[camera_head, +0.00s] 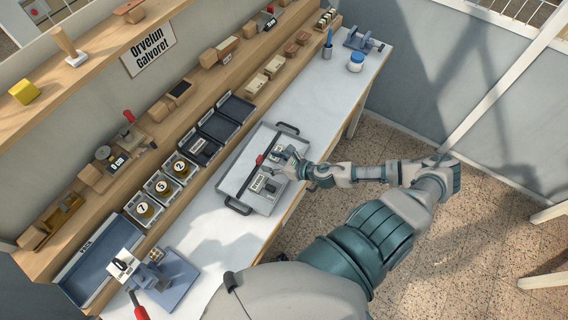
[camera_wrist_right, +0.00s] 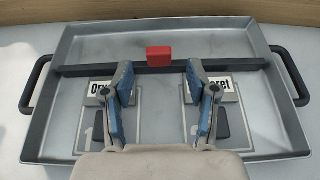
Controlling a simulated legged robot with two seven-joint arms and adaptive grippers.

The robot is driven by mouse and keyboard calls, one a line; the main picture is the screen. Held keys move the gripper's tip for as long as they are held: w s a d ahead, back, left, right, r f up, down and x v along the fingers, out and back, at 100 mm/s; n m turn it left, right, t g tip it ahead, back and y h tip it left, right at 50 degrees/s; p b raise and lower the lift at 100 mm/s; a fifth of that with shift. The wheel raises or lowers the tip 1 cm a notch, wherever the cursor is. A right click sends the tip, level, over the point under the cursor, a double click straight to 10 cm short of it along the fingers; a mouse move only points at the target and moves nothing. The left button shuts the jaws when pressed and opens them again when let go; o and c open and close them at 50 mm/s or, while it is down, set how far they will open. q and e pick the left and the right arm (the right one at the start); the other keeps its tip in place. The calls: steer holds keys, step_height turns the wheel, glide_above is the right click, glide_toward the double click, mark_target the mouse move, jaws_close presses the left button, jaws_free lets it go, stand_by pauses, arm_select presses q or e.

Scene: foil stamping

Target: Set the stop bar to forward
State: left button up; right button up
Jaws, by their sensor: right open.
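The stop bar (camera_wrist_right: 225,65) is a dark bar that crosses a shallow grey tray (camera_wrist_right: 290,110) in the right wrist view, nearer the tray's far wall. A red block (camera_wrist_right: 159,57) sits at its middle; this red block also shows in the head view (camera_head: 259,159). My right gripper (camera_wrist_right: 158,88) is open over the tray, its two blue-padded fingers apart, with the red block beyond and between them in the picture. I see nothing between the fingers. Whether they touch the bar is unclear. In the head view my right gripper (camera_head: 291,164) is over the tray. My left gripper is out of view.
White lettered plates (camera_wrist_right: 222,90) on grey pieces lie in the tray, partly hidden by my fingers. Black handles (camera_wrist_right: 290,75) stick out at the tray's ends. A blue press (camera_head: 175,280) stands at the table's near end. Wooden shelves (camera_head: 150,130) run along the back.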

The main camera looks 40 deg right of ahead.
steer(key=shift+v, duration=2.95)
